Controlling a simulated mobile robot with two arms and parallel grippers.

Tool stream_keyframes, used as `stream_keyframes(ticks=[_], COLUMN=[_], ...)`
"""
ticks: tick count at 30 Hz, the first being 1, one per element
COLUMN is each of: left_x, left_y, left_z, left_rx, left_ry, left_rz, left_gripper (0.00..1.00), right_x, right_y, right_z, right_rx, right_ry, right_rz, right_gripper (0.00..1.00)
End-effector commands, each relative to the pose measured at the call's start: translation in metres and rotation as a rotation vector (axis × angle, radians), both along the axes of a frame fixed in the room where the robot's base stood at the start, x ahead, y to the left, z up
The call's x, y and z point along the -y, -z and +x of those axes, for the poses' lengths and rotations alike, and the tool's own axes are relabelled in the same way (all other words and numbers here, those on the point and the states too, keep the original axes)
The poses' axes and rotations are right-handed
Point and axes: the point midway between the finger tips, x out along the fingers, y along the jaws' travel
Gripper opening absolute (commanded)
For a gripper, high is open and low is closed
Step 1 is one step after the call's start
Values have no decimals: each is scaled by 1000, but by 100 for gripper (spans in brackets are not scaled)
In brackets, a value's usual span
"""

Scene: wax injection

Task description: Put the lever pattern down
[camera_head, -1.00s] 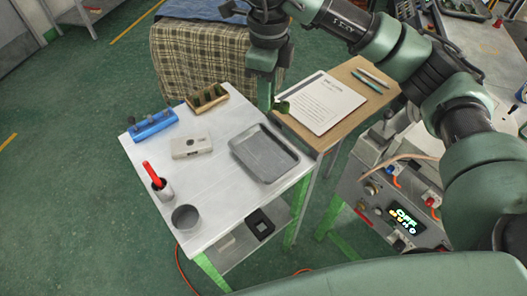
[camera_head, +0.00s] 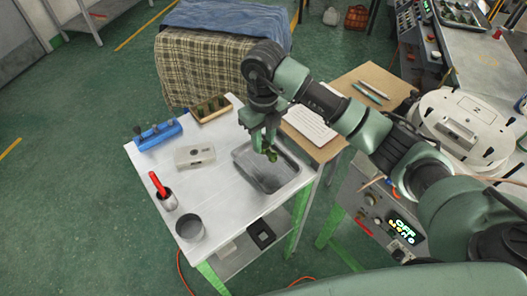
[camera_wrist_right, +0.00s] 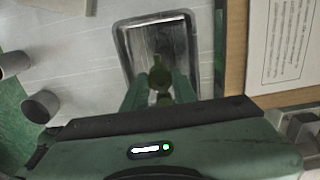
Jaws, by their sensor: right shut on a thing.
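My right gripper (camera_head: 262,140) is shut on the lever pattern (camera_head: 270,154), a small dark green piece. It holds the piece over the grey metal tray (camera_head: 250,173) on the white table. In the right wrist view the lever pattern (camera_wrist_right: 160,76) shows between the fingertips (camera_wrist_right: 160,88), with the tray (camera_wrist_right: 124,50) below it. I cannot tell whether the piece touches the tray floor. The visible part of the tray is empty. My left gripper is not in view.
On the white table (camera_head: 222,205) stand a blue rack (camera_head: 158,134), a wooden rack (camera_head: 211,110), a pale block (camera_head: 195,156), a cup with a red-handled tool (camera_head: 167,199) and a grey cup (camera_head: 189,227). A sheet of paper (camera_head: 308,125) lies on the wooden board to the right.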

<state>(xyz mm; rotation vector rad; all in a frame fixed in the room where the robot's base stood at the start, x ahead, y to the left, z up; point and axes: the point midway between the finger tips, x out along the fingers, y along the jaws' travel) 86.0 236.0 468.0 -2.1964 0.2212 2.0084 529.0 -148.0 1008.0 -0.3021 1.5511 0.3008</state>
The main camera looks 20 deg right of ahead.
Motion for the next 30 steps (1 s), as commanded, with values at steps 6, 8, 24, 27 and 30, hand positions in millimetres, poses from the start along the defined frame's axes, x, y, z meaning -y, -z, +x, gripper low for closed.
stream_keyframes(ticks=[6,8,24,27,30], left_x=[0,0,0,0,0], left_y=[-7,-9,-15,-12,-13], left_z=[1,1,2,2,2], left_rx=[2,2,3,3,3], left_ry=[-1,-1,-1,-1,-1], left_rz=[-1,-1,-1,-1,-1], left_gripper=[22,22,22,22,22], right_x=[0,0,0,0,0], right_y=[21,27,63,67,65], right_z=[0,-1,0,0,0], right_rx=[0,-2,1,1,1], right_ry=[-1,0,-2,-2,-2], right_rz=[1,-1,0,-1,-1], right_gripper=[0,0,0,0,49])
